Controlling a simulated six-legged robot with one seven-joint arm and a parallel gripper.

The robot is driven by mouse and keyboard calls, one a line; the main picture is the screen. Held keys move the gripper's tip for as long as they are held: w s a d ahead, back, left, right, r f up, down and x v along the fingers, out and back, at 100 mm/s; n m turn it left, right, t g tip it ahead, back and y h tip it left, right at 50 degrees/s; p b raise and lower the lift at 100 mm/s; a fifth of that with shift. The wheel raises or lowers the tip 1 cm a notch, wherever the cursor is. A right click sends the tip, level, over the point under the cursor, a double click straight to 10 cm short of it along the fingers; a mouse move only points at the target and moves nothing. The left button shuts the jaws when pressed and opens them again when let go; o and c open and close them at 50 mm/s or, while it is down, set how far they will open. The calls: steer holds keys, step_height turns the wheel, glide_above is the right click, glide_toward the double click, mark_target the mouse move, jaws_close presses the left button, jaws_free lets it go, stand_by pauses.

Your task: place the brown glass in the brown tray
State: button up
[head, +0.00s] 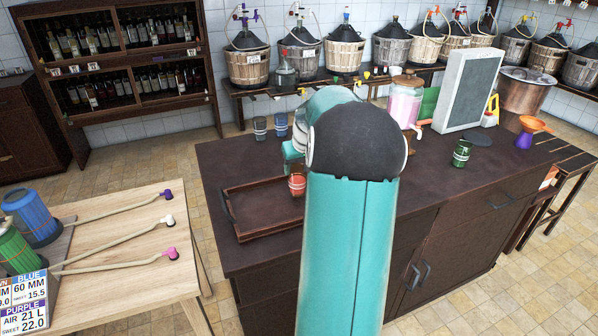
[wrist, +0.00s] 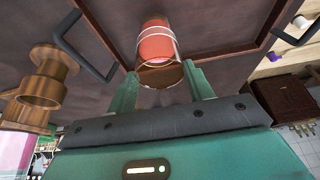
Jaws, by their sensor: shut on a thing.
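The glass (head: 297,185), orange-red with pale bands and a brown end, is in my gripper (wrist: 162,80). In the wrist view the glass (wrist: 157,42) reaches out beyond the two teal fingers, which close on its brown end. The brown tray (head: 262,236) lies on the dark counter at the left, with a dark handle at its left end. In the head view the glass appears over the tray's right part; my arm hides the tray's right end. I cannot tell whether the glass touches the tray floor.
Two dark banded glasses (head: 260,128) stand behind the tray. A green glass (head: 461,153), a pink jar (head: 405,103) and a grey panel (head: 468,90) stand to the right on the counter (head: 440,190). The tray's left part is empty.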

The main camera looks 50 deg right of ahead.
steer(key=shift+f, duration=0.95)
steer(key=shift+s, duration=0.1)
steer(key=shift+f, duration=0.15)
steer(key=o, duration=1.4)
steer(key=shift+o, duration=0.2)
